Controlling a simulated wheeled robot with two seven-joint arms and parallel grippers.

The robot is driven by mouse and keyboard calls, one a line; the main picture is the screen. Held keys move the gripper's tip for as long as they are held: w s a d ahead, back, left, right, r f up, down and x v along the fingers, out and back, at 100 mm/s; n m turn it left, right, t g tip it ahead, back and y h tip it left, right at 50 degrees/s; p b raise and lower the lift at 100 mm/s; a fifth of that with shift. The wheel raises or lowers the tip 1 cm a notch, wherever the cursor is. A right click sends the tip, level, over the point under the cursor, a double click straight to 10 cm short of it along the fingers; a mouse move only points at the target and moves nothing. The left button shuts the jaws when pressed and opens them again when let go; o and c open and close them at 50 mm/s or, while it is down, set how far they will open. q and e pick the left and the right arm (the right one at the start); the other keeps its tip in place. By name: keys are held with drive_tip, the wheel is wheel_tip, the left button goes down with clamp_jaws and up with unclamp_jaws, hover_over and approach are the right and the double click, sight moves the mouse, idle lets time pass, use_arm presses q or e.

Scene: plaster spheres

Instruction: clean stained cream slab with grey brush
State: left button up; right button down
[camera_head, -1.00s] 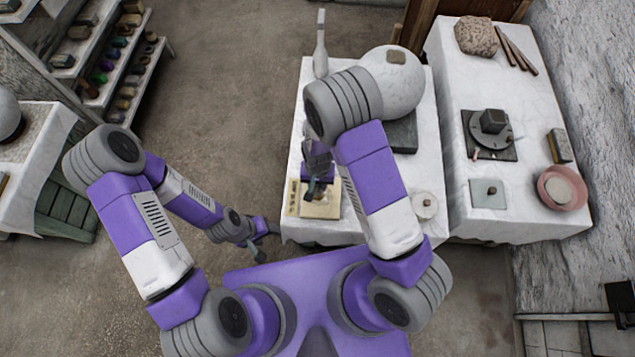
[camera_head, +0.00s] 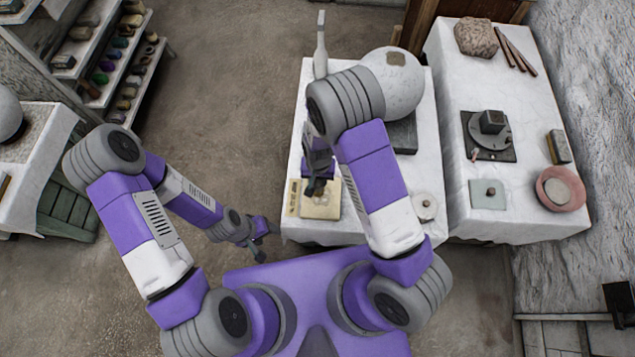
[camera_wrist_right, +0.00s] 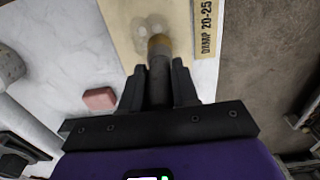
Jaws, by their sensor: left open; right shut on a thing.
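The cream slab (camera_head: 322,212) lies flat at the front left of the middle table. It also shows at the top of the right wrist view (camera_wrist_right: 125,25), with greyish, damp-looking stains near the brush. My right gripper (camera_wrist_right: 158,92) is shut on the grey brush (camera_wrist_right: 160,75). The brush's brownish tip points at the slab over the stained patch; whether it touches cannot be told. In the head view my right gripper (camera_head: 317,186) hides part of the slab. My left gripper (camera_head: 265,238) is open and empty, left of the table's front edge.
A printed strip (camera_wrist_right: 206,28) lies along one slab edge. A pink block (camera_wrist_right: 98,98) lies beside the slab. A large plaster sphere (camera_head: 402,92) and a white bottle-like object (camera_head: 320,50) stand farther back. A pale disc (camera_head: 424,207) lies at the front right.

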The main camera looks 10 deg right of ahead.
drive_tip(key=shift+f+b, duration=0.45)
drive_tip(key=shift+f, duration=0.1)
idle(0.4)
drive_tip(key=shift+s, duration=0.1)
drive_tip(key=shift+s+a+r, duration=0.1)
drive_tip(key=shift+s, duration=0.25)
drive_tip(key=shift+s+a, duration=0.1)
drive_tip(key=shift+s, duration=0.2)
drive_tip(key=shift+w+d, duration=0.2)
drive_tip(key=shift+w, duration=0.5)
drive_tip(key=shift+w+d, duration=0.25)
drive_tip(key=shift+w, duration=0.5)
